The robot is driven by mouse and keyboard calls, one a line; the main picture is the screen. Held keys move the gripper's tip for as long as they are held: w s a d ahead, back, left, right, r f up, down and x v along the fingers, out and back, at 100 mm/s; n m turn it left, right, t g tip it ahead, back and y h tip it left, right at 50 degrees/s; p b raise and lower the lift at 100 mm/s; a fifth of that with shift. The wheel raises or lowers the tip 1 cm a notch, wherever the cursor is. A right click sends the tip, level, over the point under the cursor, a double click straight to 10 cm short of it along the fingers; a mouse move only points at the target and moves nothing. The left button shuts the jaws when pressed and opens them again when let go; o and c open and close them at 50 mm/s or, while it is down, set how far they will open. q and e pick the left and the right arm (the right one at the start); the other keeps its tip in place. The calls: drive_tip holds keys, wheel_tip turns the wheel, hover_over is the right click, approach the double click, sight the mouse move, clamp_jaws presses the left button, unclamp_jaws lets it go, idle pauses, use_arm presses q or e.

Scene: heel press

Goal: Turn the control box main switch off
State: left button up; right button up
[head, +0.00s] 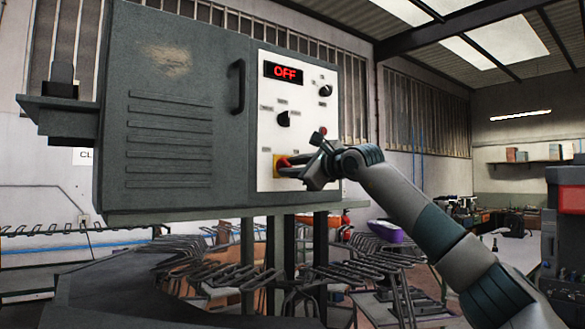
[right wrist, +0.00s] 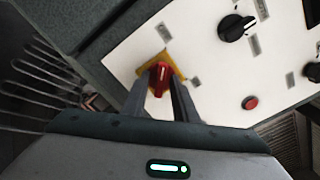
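The grey control box (head: 160,110) has a white panel (head: 325,140) on its right side. Its display (head: 284,73) reads OFF in red. The main switch (head: 283,162) is a red knob on a yellow plate, low on the panel. In the right wrist view the red knob (right wrist: 159,74) lies between the two fingertips. My right gripper (head: 291,168) reaches in from the right, its fingers (right wrist: 159,92) close on both sides of the knob and seemingly shut on it. They hide part of the knob in the head view. My left gripper is not in view.
Two black knobs (head: 284,119) (head: 325,91) and a red button (right wrist: 250,102) sit on the same panel near my gripper. The box's left door has a black handle (head: 238,86). Metal racks (head: 200,265) stand below the box.

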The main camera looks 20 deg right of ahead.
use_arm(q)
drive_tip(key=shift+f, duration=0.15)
use_arm(e)
drive_tip(key=shift+s, duration=0.1)
